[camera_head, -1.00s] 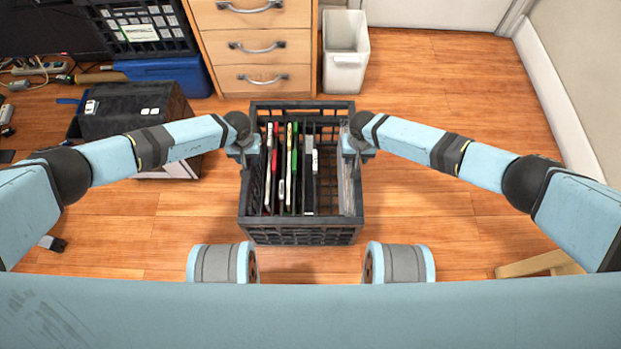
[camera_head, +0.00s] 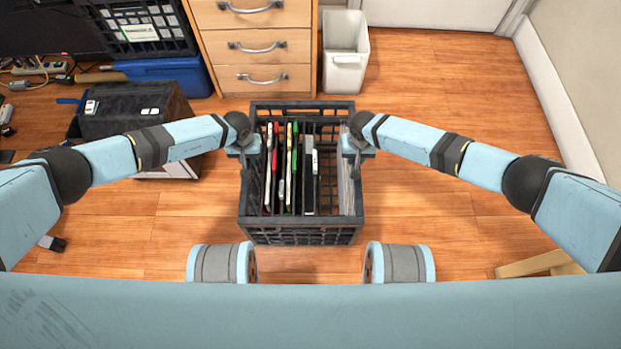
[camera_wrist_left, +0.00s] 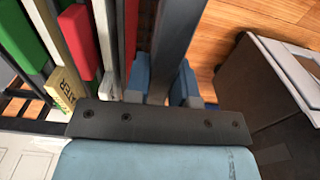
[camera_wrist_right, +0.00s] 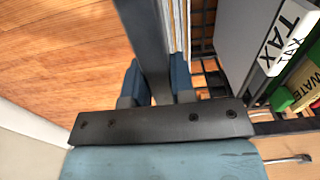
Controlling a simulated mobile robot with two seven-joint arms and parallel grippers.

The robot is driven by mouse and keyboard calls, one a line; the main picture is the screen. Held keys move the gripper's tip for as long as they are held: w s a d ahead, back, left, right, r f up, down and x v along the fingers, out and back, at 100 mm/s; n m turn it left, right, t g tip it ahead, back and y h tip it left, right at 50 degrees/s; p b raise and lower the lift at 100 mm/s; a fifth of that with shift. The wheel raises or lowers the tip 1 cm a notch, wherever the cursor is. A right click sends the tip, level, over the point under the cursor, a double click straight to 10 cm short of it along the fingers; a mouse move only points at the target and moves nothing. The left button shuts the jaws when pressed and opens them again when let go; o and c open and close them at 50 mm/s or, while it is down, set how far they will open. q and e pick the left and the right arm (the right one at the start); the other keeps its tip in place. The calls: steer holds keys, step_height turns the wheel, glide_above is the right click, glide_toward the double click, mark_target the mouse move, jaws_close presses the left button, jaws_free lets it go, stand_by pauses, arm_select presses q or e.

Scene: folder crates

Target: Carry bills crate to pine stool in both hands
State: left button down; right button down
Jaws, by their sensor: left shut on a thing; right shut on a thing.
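The bills crate (camera_head: 300,236) is a black lattice crate in the middle of the head view, with several upright folders in it. Folder tabs reading TAX and WATER show in the right wrist view. My left gripper (camera_head: 247,158) is shut on the crate's left wall, whose rim runs between the fingers in the left wrist view (camera_wrist_left: 178,38). My right gripper (camera_head: 353,156) is shut on the opposite wall, seen in the right wrist view (camera_wrist_right: 146,45). A pale wooden piece (camera_head: 540,264), likely the pine stool, shows at lower right, mostly hidden by my arm and body.
A wooden drawer unit (camera_head: 262,48) and a white bin (camera_head: 345,62) stand beyond the crate. A dark box (camera_head: 130,108), a blue box (camera_head: 165,75) and cables (camera_head: 40,68) lie at left. Open floor extends right, up to the wall.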

arm_select(q)
steer(key=shift+r, duration=0.25)
arm_select(e)
steer(key=shift+r, duration=0.2)
stand_by(0.5)
